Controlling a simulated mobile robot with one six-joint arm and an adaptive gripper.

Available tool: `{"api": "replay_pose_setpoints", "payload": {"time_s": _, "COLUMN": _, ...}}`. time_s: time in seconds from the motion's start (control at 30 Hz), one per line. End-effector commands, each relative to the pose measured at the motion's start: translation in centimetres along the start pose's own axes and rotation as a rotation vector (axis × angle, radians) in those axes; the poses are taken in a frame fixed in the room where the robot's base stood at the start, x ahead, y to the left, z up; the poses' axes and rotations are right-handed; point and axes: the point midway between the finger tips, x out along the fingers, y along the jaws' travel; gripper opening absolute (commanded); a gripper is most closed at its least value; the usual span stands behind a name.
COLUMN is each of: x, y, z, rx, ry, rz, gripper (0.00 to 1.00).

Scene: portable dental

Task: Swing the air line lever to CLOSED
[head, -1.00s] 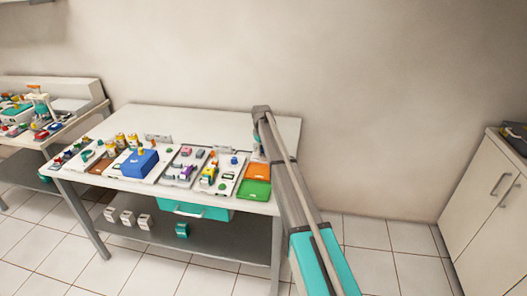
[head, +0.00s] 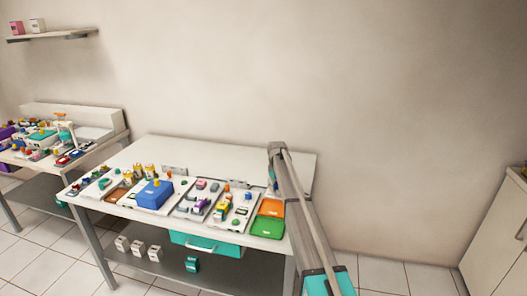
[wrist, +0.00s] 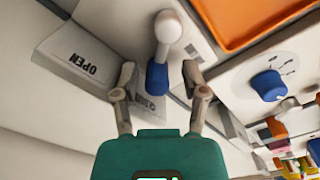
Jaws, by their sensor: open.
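The air line lever (wrist: 158,58) shows in the wrist view as a white rounded stem with a blue end. The blue end lies between the two open fingers of my gripper (wrist: 160,82), with a gap visible on each side. A grey plate marked OPEN (wrist: 80,68) is to the left. A second label (wrist: 152,103) sits just below the blue end; it is partly hidden, and its word cannot be read fully. In the head view my arm reaches over the table's right end, and the lever cannot be made out.
An orange tray (wrist: 240,20) and a panel with a blue knob (wrist: 268,85) are close on the right. The white table (head: 225,153) carries several panels, a blue box (head: 154,194) and a green tray (head: 267,227). Its back strip is clear.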

Motion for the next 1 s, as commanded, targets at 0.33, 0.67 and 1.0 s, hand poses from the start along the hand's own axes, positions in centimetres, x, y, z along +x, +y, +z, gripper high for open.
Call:
{"api": "replay_pose_setpoints", "payload": {"time_s": 0.33, "x": -2.6, "y": 0.2, "z": -0.3, "rx": 0.0, "ry": 0.005, "rz": 0.004, "gripper": 0.63}}
{"api": "replay_pose_setpoints", "payload": {"time_s": 0.67, "x": -5.3, "y": 0.0, "z": 0.1, "rx": 0.002, "ry": 0.003, "rz": 0.003, "gripper": 0.63}}
{"api": "replay_pose_setpoints", "payload": {"time_s": 1.0, "x": -5.0, "y": -3.8, "z": 8.5, "rx": 0.101, "ry": 0.002, "rz": 0.002, "gripper": 0.63}}
